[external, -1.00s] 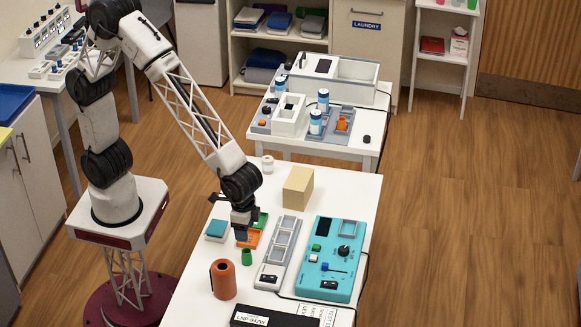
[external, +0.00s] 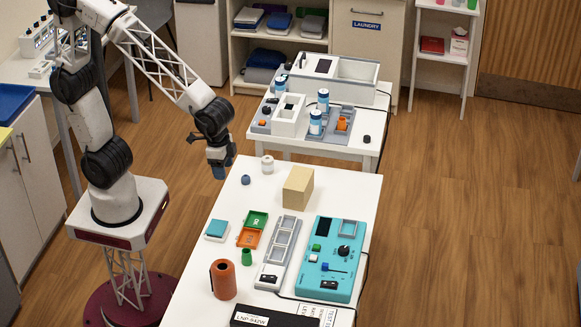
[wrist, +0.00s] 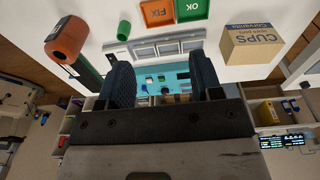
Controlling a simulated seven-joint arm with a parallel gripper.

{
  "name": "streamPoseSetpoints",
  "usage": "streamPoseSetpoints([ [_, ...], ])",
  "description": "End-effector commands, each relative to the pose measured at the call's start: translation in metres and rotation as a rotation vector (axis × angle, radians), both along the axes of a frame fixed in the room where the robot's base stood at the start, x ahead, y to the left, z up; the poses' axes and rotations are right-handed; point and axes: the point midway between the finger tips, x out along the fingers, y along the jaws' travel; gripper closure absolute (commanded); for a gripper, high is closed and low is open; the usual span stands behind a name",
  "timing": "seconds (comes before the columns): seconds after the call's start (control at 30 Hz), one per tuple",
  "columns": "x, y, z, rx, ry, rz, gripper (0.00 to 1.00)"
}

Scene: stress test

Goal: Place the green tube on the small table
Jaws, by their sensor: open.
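The green tube (external: 247,257) stands on the long white front table (external: 200,268), between the orange cylinder and the grey tray strip. It also shows in the wrist view (wrist: 124,29), at the top left of the gripper. My gripper (external: 219,172) is open and empty, raised near the far left edge of the front table, well apart from the tube. In the wrist view its two dark fingers (wrist: 163,84) are spread with nothing held between them. A smaller white table (external: 368,153) stands behind the front table.
Near the tube are an orange cylinder (external: 223,279), green and orange trays (external: 250,238) and a teal panel (external: 333,258). A tan box (external: 298,187) stands farther back. The smaller table bears a grey-white device (external: 350,77), blue-white bottles (external: 316,122) and grey trays, with some bare top at its right.

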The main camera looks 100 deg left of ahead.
Motion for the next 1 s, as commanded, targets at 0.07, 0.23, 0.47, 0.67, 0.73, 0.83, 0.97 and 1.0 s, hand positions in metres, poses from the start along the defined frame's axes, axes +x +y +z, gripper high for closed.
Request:
streamPoseSetpoints([
  [0.07, -0.018, 0.016, 0.014, -0.002, -0.018, 0.003, 0.41],
  [0.23, -0.057, 0.044, 0.035, -0.002, -0.046, 0.0, 0.41],
  [0.47, -0.112, 0.076, 0.055, 0.002, -0.085, -0.003, 0.41],
  [0.67, -0.159, 0.097, 0.063, 0.008, -0.116, -0.005, 0.41],
  [0.73, -0.172, 0.102, 0.064, 0.01, -0.125, -0.006, 0.41],
  [0.83, -0.186, 0.107, 0.064, 0.013, -0.133, -0.008, 0.41],
  [0.97, -0.195, 0.11, 0.065, 0.015, -0.139, -0.009, 0.41],
  [1.0, -0.196, 0.11, 0.064, 0.015, -0.139, -0.009, 0.41],
])
